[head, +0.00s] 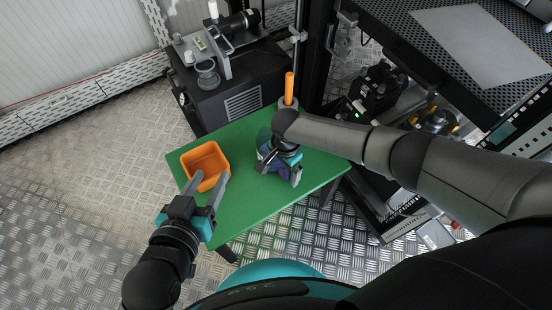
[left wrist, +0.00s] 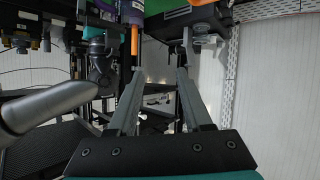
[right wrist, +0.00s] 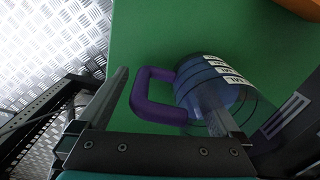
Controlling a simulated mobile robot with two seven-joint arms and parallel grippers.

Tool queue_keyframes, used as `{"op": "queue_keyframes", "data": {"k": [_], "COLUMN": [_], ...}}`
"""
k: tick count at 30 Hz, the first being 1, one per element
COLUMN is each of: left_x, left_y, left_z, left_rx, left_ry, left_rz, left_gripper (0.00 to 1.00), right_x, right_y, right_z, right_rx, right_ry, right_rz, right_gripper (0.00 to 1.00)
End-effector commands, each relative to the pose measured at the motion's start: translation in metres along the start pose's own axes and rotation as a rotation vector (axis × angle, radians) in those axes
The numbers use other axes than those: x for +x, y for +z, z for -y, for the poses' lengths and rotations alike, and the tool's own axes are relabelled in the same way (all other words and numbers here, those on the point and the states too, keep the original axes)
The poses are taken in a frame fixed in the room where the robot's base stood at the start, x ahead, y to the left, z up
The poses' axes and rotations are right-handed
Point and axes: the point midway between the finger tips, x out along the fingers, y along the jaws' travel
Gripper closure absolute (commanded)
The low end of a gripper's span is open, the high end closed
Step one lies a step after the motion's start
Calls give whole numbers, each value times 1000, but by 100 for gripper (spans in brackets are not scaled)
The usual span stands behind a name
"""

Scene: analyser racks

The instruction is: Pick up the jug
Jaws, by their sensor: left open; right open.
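The jug (right wrist: 215,85) is a clear blue vessel with dark rings, white labels and a purple handle (right wrist: 142,95). It is on the green table. My right gripper (right wrist: 163,82) is open around the handle, with one finger left of it and the other in front of the jug's body; I cannot tell if they touch. In the head view my right gripper (head: 282,170) and arm hide most of the jug. My left gripper (head: 209,181) is open and empty, with its fingertips at the near side of the orange bin; it also shows open in the left wrist view (left wrist: 160,78).
The orange bin (head: 216,153) stands on the left of the green table (head: 238,143). An orange cylinder (head: 289,86) stands upright at the table's back edge. A black cabinet (head: 232,92) with equipment is behind, and a rack with a perforated top (head: 400,20) is at right.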

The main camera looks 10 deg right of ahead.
Motion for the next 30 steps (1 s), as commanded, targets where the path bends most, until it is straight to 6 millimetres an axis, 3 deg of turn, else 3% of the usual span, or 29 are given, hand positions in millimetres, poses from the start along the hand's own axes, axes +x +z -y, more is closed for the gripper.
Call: {"op": "queue_keyframes", "data": {"k": [10,21,30], "left_x": [0,-1,-1], "left_y": [-7,-10,-10], "left_z": [-14,-16,-16], "left_rx": [-27,-32,-32], "left_ry": [38,42,42], "left_rz": [-156,-181,-181], "left_gripper": [50,50,50], "right_x": [12,13,13], "right_y": [0,0,0], "right_z": [0,0,0], "right_rx": [0,0,0], "right_ry": [0,0,0], "right_rz": [0,0,0], "right_gripper": [0,1,35]}}
